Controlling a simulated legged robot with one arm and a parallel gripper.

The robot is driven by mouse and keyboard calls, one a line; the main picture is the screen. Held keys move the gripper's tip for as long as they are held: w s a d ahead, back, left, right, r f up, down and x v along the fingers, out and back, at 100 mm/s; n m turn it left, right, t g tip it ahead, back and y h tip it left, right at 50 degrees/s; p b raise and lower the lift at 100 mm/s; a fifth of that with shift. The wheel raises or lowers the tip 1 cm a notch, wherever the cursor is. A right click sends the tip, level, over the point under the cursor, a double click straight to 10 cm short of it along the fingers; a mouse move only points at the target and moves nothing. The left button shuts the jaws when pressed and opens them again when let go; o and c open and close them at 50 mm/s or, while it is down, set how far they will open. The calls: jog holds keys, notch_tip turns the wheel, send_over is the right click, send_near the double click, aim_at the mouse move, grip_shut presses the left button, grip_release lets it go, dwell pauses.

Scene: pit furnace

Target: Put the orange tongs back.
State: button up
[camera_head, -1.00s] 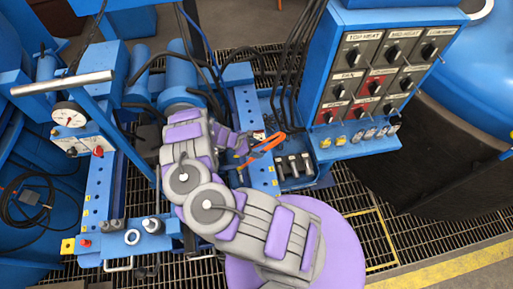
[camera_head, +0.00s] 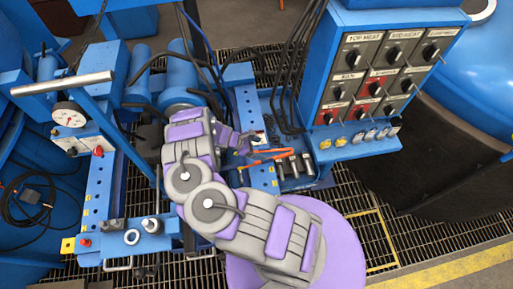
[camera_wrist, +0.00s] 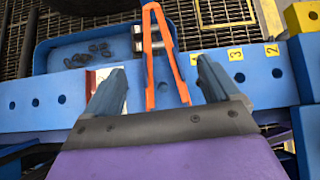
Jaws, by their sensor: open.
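The orange tongs (camera_head: 270,155) lie across the blue perforated beam (camera_head: 247,110), with their far end over a blue tray of dark-handled tools. In the wrist view the tongs (camera_wrist: 150,50) form a narrow V, joined end pointing away and the two legs spreading toward me. My gripper (camera_wrist: 160,68) is open, one blue finger on each side of the tongs, with gaps visible between them. In the head view my gripper (camera_head: 244,146) is at the near end of the tongs, partly hidden by my arm. I cannot tell whether the tongs rest fully on the surface.
A blue control box (camera_head: 385,75) with knobs stands at the right, close to the tray. Black cables (camera_head: 290,65) hang behind the beam. In the wrist view, yellow labels (camera_wrist: 235,54) mark holes on the beam, and the blue tray (camera_wrist: 85,45) holds small dark pieces.

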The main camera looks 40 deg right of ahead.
jog(key=p+v, duration=0.2)
jog(key=v, duration=1)
jog(key=shift+r, duration=0.45)
